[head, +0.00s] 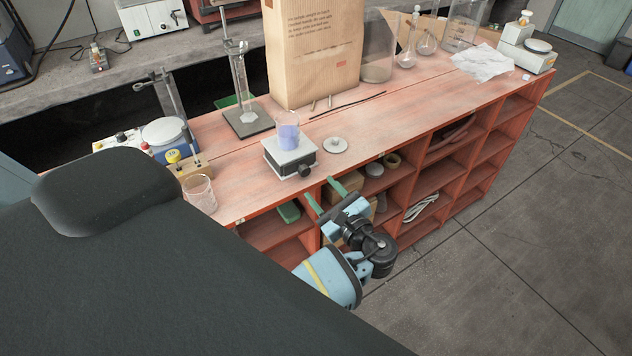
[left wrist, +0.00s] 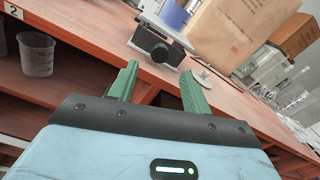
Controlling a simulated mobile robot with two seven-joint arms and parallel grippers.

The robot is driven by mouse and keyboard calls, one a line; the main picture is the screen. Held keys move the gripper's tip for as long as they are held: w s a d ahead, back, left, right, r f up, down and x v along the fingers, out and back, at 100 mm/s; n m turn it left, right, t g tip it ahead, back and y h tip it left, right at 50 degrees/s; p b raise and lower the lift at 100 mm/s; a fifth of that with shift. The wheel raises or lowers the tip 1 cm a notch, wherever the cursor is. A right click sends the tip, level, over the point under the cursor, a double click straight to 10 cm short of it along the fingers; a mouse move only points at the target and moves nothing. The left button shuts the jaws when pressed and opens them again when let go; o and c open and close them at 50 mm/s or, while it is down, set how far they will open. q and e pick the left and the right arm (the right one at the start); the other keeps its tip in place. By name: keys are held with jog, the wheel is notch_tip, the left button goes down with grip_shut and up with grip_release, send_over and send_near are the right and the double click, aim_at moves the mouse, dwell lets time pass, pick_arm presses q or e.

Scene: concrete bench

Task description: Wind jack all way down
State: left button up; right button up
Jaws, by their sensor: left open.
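The lab jack (head: 289,153) stands on the red wooden bench, near its front edge. A beaker of purple-blue liquid (head: 288,132) stands upright on its top plate. The jack's dark knob (head: 305,171) faces the front edge, and in the left wrist view the knob (left wrist: 162,52) shows just beyond my fingertips. A gap is visible between the plate and base, but its exact height is unclear. My left gripper (head: 320,190), with green fingers, is open and empty in front of the bench edge, apart from the knob. It also shows in the left wrist view (left wrist: 158,72). My right gripper is not in view.
A round metal lid-like piece (head: 335,145) lies right of the jack. A large paper bag (head: 312,60) stands behind it, and an empty beaker (head: 200,194) to the left. Open shelves with boxes lie below the bench edge. Bare benchtop (head: 410,110) extends rightward.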

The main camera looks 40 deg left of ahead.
pick_arm(q)
jog(key=shift+v, duration=0.95)
